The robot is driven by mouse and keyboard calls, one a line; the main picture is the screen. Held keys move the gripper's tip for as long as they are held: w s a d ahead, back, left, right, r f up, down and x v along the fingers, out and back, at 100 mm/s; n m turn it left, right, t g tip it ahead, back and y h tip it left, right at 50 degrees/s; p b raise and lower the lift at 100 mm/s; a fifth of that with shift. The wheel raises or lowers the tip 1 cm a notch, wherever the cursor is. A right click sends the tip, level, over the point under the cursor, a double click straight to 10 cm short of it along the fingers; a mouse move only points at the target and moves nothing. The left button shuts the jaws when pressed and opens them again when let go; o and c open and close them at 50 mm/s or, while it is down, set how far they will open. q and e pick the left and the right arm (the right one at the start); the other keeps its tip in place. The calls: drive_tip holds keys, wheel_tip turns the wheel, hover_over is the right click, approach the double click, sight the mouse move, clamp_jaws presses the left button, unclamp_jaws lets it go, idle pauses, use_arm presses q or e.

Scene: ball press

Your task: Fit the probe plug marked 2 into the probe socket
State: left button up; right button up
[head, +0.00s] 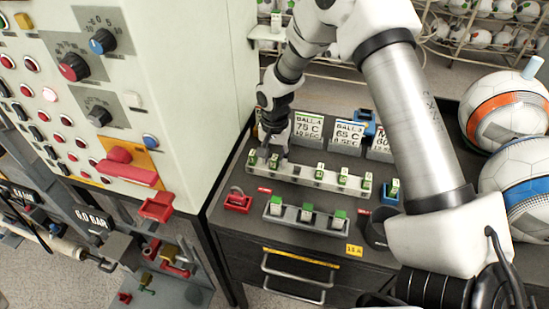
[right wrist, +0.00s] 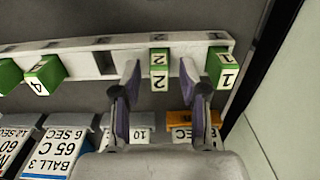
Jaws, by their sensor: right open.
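The plug marked 2 (right wrist: 159,70), white with a green edge, stands in a white rack (right wrist: 80,48). In the right wrist view it is between the two parted fingers of my right gripper (right wrist: 159,82), with gaps on both sides. In the head view my right gripper (head: 270,150) is over the left end of the rack (head: 308,175) and hides part of it. The plug marked 1 (right wrist: 226,72) is just right of the fingers. The plug marked 4 (right wrist: 42,75) is to the left, past an empty slot. I cannot make out the probe socket. My left gripper is not in view.
A front rack (head: 305,219) holds several green-topped plugs. Ball cards (head: 309,127) stand behind the plug racks. A red padlock (head: 238,201) lies at the left. The control cabinet (head: 190,60) rises close on the left; footballs (head: 510,110) are at the right.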

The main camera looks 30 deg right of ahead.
sight(275, 157)
wheel_tip(275, 157, up, 11)
drive_tip(key=b, duration=0.2)
drive_tip(key=shift+r, duration=0.2)
